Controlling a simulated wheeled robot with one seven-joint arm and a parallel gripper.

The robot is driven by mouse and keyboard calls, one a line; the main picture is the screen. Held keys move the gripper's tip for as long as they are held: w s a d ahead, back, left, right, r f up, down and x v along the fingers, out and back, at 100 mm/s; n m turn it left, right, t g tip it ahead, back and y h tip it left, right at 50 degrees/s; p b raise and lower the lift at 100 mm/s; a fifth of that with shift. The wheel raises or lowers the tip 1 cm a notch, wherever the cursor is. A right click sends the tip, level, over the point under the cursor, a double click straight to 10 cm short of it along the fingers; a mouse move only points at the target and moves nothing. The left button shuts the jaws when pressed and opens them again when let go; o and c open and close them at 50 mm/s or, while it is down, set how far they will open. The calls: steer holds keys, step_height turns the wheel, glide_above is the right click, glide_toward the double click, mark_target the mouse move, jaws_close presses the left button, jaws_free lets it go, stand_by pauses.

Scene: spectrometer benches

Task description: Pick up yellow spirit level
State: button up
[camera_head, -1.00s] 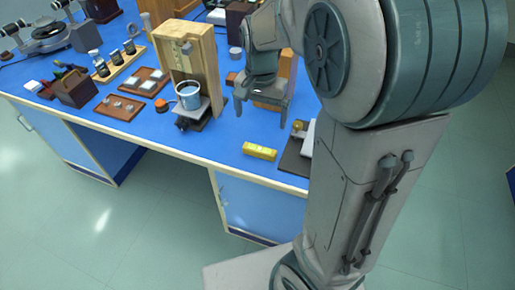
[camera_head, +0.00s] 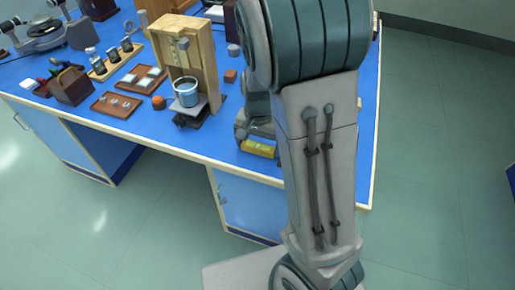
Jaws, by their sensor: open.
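The yellow spirit level (camera_head: 258,149) lies on the blue bench top near its front edge, in the middle of the head view. My gripper (camera_head: 257,137) is down at the level, with its jaws open. One finger shows at the level's left end. The other finger and part of the level's right end are hard to make out beside my arm. I cannot tell whether the fingers touch the level.
Left of the gripper stands a wooden frame (camera_head: 181,28) with a metal cup (camera_head: 187,92) on a small platform. My arm hides much of the bench's right part.

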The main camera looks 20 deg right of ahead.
steer(key=c, duration=0.6)
steer(key=shift+c, duration=0.3)
steer(key=shift+r, duration=0.1)
